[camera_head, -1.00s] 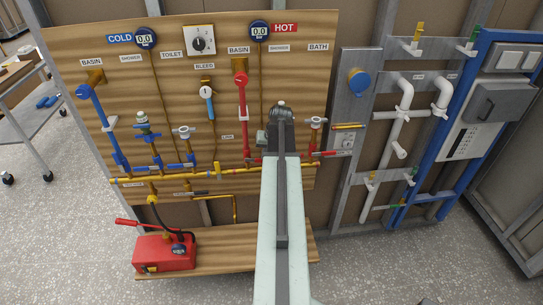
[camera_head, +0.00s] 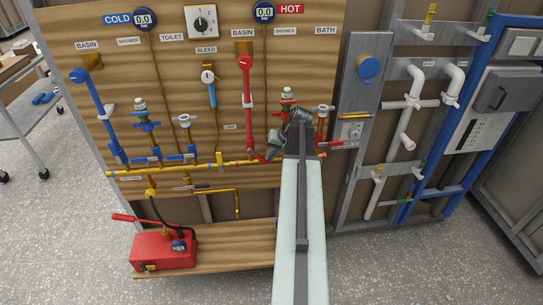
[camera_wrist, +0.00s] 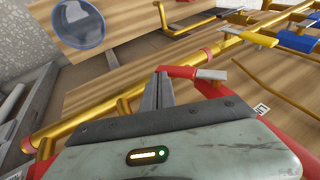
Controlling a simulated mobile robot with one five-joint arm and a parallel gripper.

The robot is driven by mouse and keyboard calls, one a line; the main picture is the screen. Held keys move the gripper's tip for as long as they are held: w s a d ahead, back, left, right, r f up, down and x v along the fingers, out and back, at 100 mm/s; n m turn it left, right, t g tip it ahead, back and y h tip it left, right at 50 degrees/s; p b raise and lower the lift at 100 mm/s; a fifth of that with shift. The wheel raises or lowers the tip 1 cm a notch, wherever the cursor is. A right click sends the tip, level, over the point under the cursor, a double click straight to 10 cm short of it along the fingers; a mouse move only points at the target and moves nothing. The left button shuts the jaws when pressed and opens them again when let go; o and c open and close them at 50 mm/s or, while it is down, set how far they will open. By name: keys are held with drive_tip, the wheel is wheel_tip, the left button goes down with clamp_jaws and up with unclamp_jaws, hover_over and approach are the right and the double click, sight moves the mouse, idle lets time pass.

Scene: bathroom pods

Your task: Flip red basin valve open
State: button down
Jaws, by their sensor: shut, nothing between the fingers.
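The red basin pipe (camera_head: 247,100) runs down the board under the right-hand BASIN label to the yellow manifold pipe (camera_head: 190,171). In the wrist view, red pipework (camera_wrist: 181,71) lies just beyond my gripper, with a short grey lever-like piece (camera_wrist: 212,74) to the right of the fingertips. I take this for the basin valve, but its exact position is unclear. My gripper (camera_wrist: 162,78) is shut and empty, its fingertips close to the red pipework; contact cannot be told. In the head view my wrist partly hides the lower red fittings.
The red shower valve (camera_head: 287,105) and the bath valve (camera_head: 322,112) stand close to my wrist on the right. Blue cold pipes (camera_head: 103,112) are on the left. A red pump (camera_head: 164,249) sits on the lower shelf.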

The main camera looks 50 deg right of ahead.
drive_tip(key=shift+w+a+f+b, duration=0.15)
drive_tip(key=shift+f+b, duration=0.3)
drive_tip(key=shift+f, duration=0.25)
idle(0.4)
drive_tip(key=shift+r+p, duration=0.75)
drive_tip(key=p+v, duration=0.6)
drive_tip(key=v, duration=0.1)
drive_tip(key=shift+s+r+p, duration=0.2)
drive_tip(key=shift+r+p, duration=0.15)
drive_tip(key=shift+p, duration=0.05)
